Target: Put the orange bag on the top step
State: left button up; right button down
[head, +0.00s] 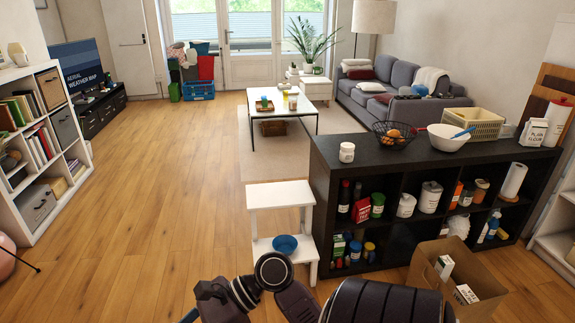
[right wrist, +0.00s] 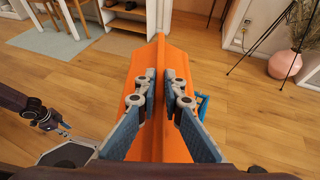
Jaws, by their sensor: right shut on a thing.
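The orange bag (right wrist: 149,65) fills the middle of the right wrist view, its upper edge running between the fingers. My right gripper (right wrist: 160,88) is shut on this edge, and the bag hangs from it. The bag does not show in the head view. A white step stool stands left of the black shelf in the head view. Its top step (head: 280,194) is bare. A blue bowl (head: 285,244) sits on its lower step (head: 262,246). What seems to be my left gripper (right wrist: 58,124) shows small at the left of the right wrist view; its fingers are unclear.
The black cube shelf (head: 340,170) stands close to the stool's right side, with a white jar (head: 347,152) on its near corner. The wooden floor (head: 160,200) left of the stool is clear.

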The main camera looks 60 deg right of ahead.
aim_at(279, 193)
jog(key=k+z, duration=0.2)
jog(key=z, duration=0.15)
jog(key=k+l+z, duration=0.1)
jog(key=z, duration=0.2)
jog(key=i+l+z, duration=0.6)
jog(key=i+l, duration=0.25)
jog(key=i, duration=0.25)
jog(key=i+l, duration=0.25)
jog(key=i, duration=0.25)
jog(key=i+l, duration=0.25)
jog(key=i, duration=0.2)
jog(key=i+l, duration=0.25)
jog(key=i, duration=0.25)
